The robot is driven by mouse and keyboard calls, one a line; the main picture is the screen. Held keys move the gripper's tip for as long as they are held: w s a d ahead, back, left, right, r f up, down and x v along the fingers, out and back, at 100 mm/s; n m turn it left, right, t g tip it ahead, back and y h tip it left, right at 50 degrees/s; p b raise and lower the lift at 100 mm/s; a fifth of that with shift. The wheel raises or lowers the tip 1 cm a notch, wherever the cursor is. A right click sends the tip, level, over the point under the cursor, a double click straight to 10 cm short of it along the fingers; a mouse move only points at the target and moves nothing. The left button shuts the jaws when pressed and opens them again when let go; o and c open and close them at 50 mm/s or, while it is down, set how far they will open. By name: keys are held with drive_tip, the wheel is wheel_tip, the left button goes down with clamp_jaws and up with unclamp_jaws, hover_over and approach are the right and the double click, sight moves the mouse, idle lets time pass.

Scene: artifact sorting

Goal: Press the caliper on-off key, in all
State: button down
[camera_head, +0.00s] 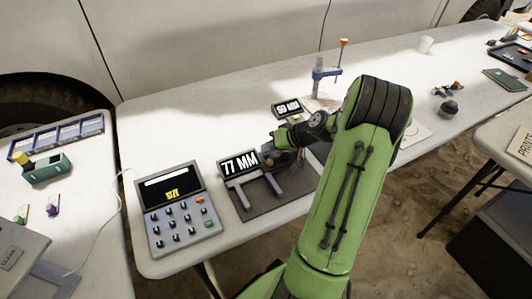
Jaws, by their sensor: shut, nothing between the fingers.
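The caliper (270,188) stands on a dark base plate (258,207) on the white table, with grey jaws spread apart. Its display (239,162) is lit and reads "77 MM". My gripper (279,148) is shut and empty. It is at the back right of the caliper, beside the display, with its tip low over the caliper's far side. The gripper and forearm partly hide the caliper there. The on-off key cannot be made out, and I cannot tell whether the gripper touches it.
A grey keypad console (176,216) stands left of the caliper. A second display (287,108) reading "50 MM" and a blue stand with a lever (319,74) are behind. A dark round object (449,108) and a white cup (426,45) lie right.

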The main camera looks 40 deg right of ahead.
sight(269, 155)
drive_tip(key=shift+r+p, duration=0.5)
drive_tip(key=shift+r, duration=0.3)
drive_tip(key=shift+r, duration=0.1)
wheel_tip(269, 155, up, 5)
drive_tip(key=p, duration=0.4)
idle(0.4)
